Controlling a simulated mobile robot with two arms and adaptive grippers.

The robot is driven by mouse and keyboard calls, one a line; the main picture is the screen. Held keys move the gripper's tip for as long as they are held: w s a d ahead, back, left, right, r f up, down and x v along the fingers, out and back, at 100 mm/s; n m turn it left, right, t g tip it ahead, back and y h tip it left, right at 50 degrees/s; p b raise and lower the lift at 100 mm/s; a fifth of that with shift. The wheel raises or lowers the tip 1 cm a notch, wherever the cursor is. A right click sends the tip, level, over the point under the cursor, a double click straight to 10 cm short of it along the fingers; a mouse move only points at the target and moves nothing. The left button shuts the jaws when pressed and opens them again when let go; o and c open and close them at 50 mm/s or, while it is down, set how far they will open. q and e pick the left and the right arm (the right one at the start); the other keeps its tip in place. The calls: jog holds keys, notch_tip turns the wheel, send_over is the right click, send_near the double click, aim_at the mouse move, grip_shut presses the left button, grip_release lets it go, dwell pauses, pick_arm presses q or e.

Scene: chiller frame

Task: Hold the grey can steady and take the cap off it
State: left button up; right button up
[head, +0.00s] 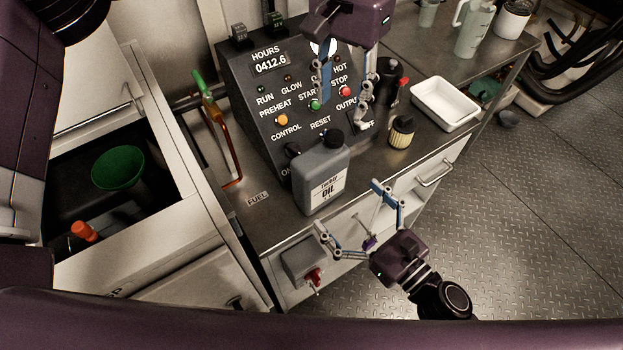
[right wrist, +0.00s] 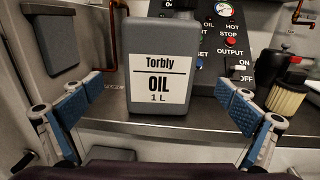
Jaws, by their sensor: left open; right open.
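The grey can (head: 320,182), with a white "OIL" label, stands upright near the front edge of the metal counter. Its black cap (head: 334,138) sits on top at the right. My left gripper (head: 344,112) is open and empty above and behind the cap, fingers pointing down, in front of the control panel. My right gripper (head: 350,208) is open in front of the can, fingers pointing at it. In the right wrist view the can (right wrist: 157,100) shows between the spread fingers, apart from them; its cap (right wrist: 186,4) is cut by the top edge.
The control panel (head: 262,95) stands behind the can. A yellowish filter (head: 402,134), dark bottles and a white tray (head: 445,104) stand to the right. An orange pipe (head: 231,150) rises at left. An open drawer holds a green funnel (head: 118,169). A grey box (head: 303,262) is on the counter's front.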

aim_at(335, 136)
pick_arm(q)
jog(key=shift+w+a+f, duration=0.15)
jog(key=shift+f, duration=0.5)
pick_arm(e)
jog(key=shift+w+a+f, duration=0.15)
jog(key=shift+f, duration=0.5)
pick_arm(q)
jog(key=shift+w+a, duration=0.15)
jog(key=shift+w, duration=0.1)
pick_arm(e)
jog(key=shift+w+a, duration=0.2)
jog(key=shift+w, duration=0.05)
jog(key=shift+x, duration=3.85)
pick_arm(q)
jog(key=shift+s, duration=0.1)
pick_arm(e)
jog(key=c, duration=2.3)
pick_arm(q)
jog(key=shift+f, duration=4)
